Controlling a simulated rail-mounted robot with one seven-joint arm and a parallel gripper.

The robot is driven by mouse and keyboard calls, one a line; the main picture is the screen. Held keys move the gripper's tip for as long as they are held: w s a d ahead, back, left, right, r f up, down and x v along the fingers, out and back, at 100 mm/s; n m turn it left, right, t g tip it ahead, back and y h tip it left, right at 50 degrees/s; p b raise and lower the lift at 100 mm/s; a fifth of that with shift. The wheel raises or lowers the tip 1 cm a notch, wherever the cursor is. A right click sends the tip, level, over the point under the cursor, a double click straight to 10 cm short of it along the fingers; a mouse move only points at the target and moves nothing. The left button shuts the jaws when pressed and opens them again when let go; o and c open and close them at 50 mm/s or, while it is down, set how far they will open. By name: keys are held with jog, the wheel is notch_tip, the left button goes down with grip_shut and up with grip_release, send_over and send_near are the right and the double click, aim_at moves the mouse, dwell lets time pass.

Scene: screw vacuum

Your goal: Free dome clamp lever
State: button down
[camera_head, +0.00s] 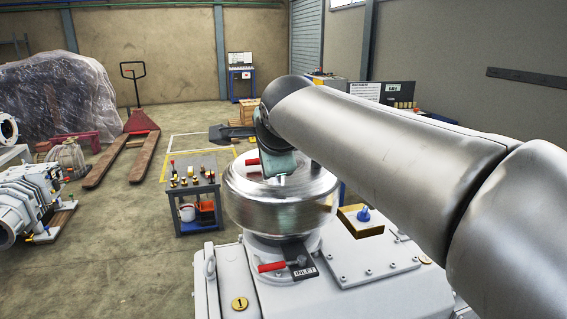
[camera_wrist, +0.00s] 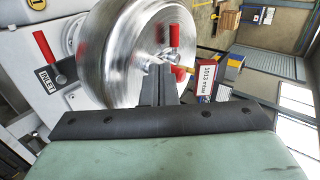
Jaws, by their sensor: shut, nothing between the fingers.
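The shiny metal dome (camera_head: 262,205) stands on the pale pump housing and fills the upper middle of the wrist view (camera_wrist: 120,50). One red lever (camera_head: 253,162) is at the dome's top; in the wrist view a red lever (camera_wrist: 175,37) stands just beyond my fingertips. A second red lever (camera_head: 271,267) is at the dome's foot beside the black INLET plate (camera_head: 304,272); it also shows in the wrist view (camera_wrist: 44,46). My gripper (camera_wrist: 158,72) is shut and empty over the dome's top. I cannot tell whether its tips touch anything. In the head view my arm hides the fingers.
A tool cart (camera_head: 194,190) stands behind left. Open floor lies left, with a pallet jack (camera_head: 139,122).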

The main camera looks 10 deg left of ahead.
jog(key=shift+w+a+r, duration=0.15)
jog(key=shift+a+r, duration=0.1)
jog(key=shift+r, duration=0.25)
jog(key=p+x, duration=0.1)
jog(key=x, duration=0.9)
jog(key=shift+a+p, duration=0.1)
jog(key=shift+p, duration=0.3)
jog(key=shift+w+m+b, duration=0.1)
jog(key=shift+m+b, duration=0.2)
jog(key=shift+b, duration=0.1)
